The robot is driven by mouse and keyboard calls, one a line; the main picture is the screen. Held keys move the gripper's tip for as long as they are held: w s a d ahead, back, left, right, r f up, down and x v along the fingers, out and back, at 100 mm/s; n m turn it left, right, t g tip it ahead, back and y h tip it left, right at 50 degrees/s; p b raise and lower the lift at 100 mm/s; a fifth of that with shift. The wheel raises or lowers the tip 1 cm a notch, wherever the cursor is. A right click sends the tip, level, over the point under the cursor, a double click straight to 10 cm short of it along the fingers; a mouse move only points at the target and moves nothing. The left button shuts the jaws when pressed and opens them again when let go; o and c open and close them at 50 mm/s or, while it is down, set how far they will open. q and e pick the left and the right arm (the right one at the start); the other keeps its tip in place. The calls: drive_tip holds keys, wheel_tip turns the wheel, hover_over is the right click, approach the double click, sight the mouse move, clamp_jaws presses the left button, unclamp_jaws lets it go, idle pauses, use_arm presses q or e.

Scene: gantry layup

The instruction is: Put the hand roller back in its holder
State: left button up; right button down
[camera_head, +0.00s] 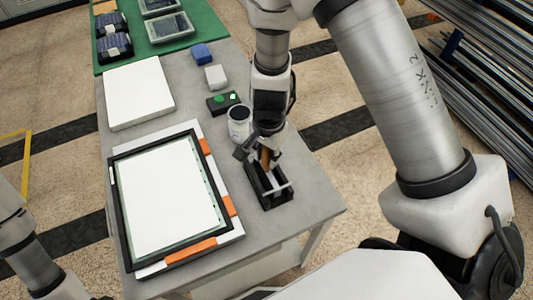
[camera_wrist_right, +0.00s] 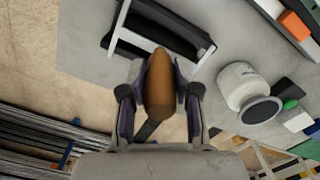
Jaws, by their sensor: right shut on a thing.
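The hand roller's brown handle (camera_wrist_right: 160,85) is between the fingers of my right gripper (camera_wrist_right: 160,108), which is shut on it. In the head view, my right gripper (camera_head: 262,158) points down over the near right part of the table, and part of the brown handle shows below it. The black holder (camera_head: 284,199) lies directly under the gripper, with a pale bar across it. In the wrist view, a pale frame stands beyond the handle, against black parts (camera_wrist_right: 170,27). I cannot tell whether the roller touches the holder. My left gripper is out of view.
A white cup-like container (camera_head: 238,122) stands close left of the right gripper. A black-framed panel (camera_head: 113,214) with orange pieces lies left of the holder. A black box with green buttons (camera_head: 229,107), a white block (camera_head: 215,77) and a blue block (camera_head: 201,54) sit farther back.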

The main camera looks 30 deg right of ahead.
drive_tip(key=shift+f+b, duration=0.55)
drive_tip(key=c, duration=0.8)
unclamp_jaws()
drive_tip(key=shift+o, duration=0.2)
drive_tip(key=shift+r, duration=0.1)
drive_tip(key=r, duration=1.2)
drive_tip(key=shift+d, duration=0.25)
